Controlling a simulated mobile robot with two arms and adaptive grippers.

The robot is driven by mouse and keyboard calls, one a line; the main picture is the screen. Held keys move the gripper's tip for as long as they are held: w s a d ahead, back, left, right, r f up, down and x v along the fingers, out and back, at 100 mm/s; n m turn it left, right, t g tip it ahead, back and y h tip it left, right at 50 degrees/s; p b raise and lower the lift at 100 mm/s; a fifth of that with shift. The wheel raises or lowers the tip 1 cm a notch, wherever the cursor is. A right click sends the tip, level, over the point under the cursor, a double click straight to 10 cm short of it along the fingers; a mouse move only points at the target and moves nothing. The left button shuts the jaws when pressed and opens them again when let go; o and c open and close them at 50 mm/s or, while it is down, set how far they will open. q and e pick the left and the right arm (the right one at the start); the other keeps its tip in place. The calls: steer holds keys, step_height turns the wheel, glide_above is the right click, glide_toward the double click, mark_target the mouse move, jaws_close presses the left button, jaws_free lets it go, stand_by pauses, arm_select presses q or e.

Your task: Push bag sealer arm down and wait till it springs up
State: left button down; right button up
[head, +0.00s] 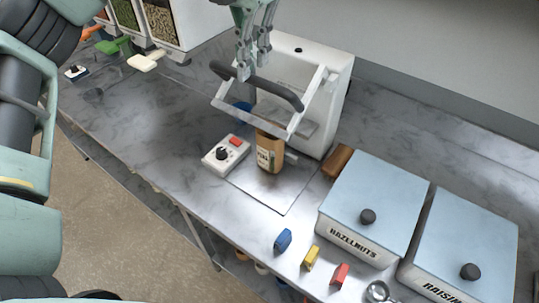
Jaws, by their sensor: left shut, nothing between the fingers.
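The bag sealer (333,95) is a white machine at the back of the grey marbled counter. Its arm is a light frame with a dark padded handle bar (283,93), reaching forward and tilted above the counter. My left gripper (250,75) comes down from the top edge, shut and empty. Its fingertips are at the handle bar, toward its left end; I cannot tell whether they touch it. A brown labelled bag (269,152) stands upright under the front of the arm, its top partly hidden by the frame. My right gripper is not in view.
A white control box (226,153) with a black knob and red switch sits left of the bag. Lidded bins marked hazelnuts (372,200) and raisins (465,245) stand at right. Coloured clips (311,257) lie in front. Dispensers (176,22) are at back left. The left counter is mostly clear.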

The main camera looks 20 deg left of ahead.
mark_target(247, 81)
arm_select(q)
steer(key=shift+s+a+f+b, duration=0.1)
steer(key=shift+s+f+b, duration=0.1)
steer(key=shift+f+b, duration=0.45)
steer(key=shift+s+f+b, duration=0.15)
steer(key=shift+f+b, duration=0.35)
steer(key=shift+f, duration=0.15)
steer(key=shift+s+a+f+b, duration=0.1)
steer(key=shift+s+f+b, duration=0.1)
steer(key=shift+f+b, duration=0.55)
steer(key=shift+s+f+b, duration=0.15)
steer(key=shift+f+b, duration=0.35)
steer(key=shift+f, duration=0.1)
